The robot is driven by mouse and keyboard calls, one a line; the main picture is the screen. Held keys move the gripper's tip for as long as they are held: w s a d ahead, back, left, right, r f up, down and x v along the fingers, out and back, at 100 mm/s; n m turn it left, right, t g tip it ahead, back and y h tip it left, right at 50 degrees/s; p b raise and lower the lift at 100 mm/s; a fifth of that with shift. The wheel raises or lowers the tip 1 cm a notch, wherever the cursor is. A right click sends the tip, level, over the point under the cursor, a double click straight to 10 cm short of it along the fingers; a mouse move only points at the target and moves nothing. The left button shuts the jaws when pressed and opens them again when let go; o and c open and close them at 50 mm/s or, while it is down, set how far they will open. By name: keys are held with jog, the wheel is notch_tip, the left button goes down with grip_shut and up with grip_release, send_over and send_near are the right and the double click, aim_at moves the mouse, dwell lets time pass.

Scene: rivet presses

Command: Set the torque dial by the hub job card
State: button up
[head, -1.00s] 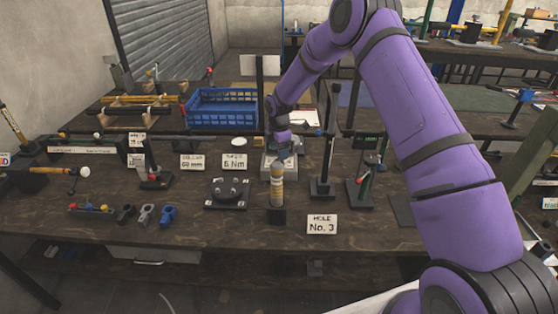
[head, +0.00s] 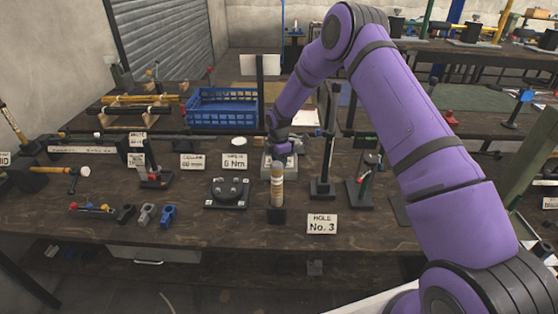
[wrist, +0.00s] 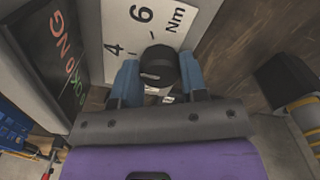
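The torque dial is a round black knob (wrist: 158,64) on a white scale plate (wrist: 128,22) marked 4, 6 and Nm in the wrist view. A short pale mark shows on the knob; the setting it points at is unclear. The fingers of my gripper (wrist: 159,78) lie against both sides of the knob, with no clear gap. In the head view my gripper (head: 280,150) is over a grey unit (head: 268,163) at the back of the bench, and hides the knob. A white card (head: 234,161) left of it reads 6 Nm; its upper line is hard to read.
A yellow-banded cylinder (head: 277,188) stands upright just in front of the unit. A black post (head: 322,187) stands to its right. Cards reading collar 60 mm (head: 193,162) and hole No. 3 (head: 322,224) stand nearby. A blue crate (head: 222,108) is behind. A dark NG/OK board (wrist: 62,60) stands close at left.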

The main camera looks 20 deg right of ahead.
jog(key=shift+m, duration=0.3)
jog(key=m, duration=0.5)
jog(key=shift+m, duration=0.3)
jog(key=m, duration=0.5)
jog(key=shift+m, duration=0.4)
jog(key=o, duration=0.9)
jog(key=shift+o, duration=0.2)
jog(key=shift+r, duration=0.1)
notch_tip(320, 180, up, 11)
